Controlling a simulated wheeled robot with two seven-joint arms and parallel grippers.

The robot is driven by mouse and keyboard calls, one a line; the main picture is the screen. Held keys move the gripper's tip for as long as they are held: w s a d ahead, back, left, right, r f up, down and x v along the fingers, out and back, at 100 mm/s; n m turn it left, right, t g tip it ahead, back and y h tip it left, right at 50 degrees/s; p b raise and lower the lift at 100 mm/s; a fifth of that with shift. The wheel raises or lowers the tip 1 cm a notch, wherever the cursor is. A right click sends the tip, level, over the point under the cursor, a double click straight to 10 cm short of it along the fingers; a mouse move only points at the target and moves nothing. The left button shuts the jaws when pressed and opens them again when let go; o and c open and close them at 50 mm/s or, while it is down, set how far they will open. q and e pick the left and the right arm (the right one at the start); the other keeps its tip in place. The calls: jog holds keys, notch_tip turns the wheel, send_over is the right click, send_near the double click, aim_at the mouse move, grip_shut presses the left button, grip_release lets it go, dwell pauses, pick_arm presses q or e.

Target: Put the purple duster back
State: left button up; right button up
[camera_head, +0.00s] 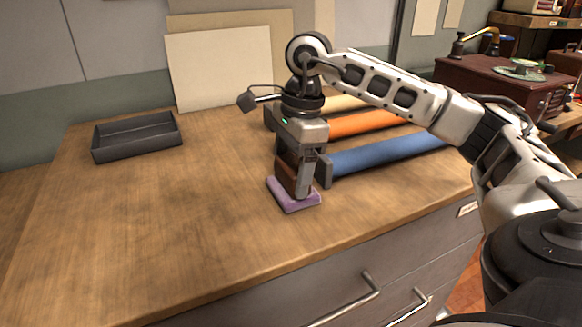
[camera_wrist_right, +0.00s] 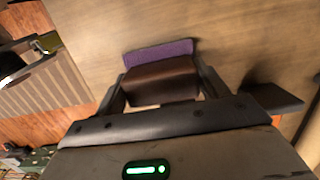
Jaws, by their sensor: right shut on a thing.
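The purple duster has a flat purple pad (camera_head: 299,203) and a brown block handle (camera_head: 287,176). It is at the front middle of the wooden counter, pad down, and looks to be on or just above the surface. My right gripper (camera_head: 303,183) points down over it and is shut on the brown handle. In the right wrist view the handle (camera_wrist_right: 160,80) sits between the fingers, with the purple pad (camera_wrist_right: 158,53) showing beyond it. My left gripper is not in view.
A dark open tray (camera_head: 137,138) stands at the back left of the counter. Blue (camera_head: 390,152) and orange (camera_head: 365,122) rolls lie right of the gripper. Pale boards (camera_head: 218,68) lean on the wall.

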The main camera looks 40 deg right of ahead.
jog(key=o, duration=0.9)
jog(key=shift+f, duration=0.1)
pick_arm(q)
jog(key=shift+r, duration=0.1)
pick_arm(e)
jog(key=shift+o, duration=0.2)
jog(key=shift+r+p, duration=0.3)
jog(key=shift+r, duration=0.1)
pick_arm(q)
jog(key=p, duration=0.1)
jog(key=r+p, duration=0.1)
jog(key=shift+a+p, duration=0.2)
jog(key=shift+p, duration=0.15)
pick_arm(e)
notch_tip(320, 180, up, 12)
jog(key=d, duration=0.1)
jog(key=shift+s+d+f, duration=0.25)
jog(key=shift+d, duration=0.15)
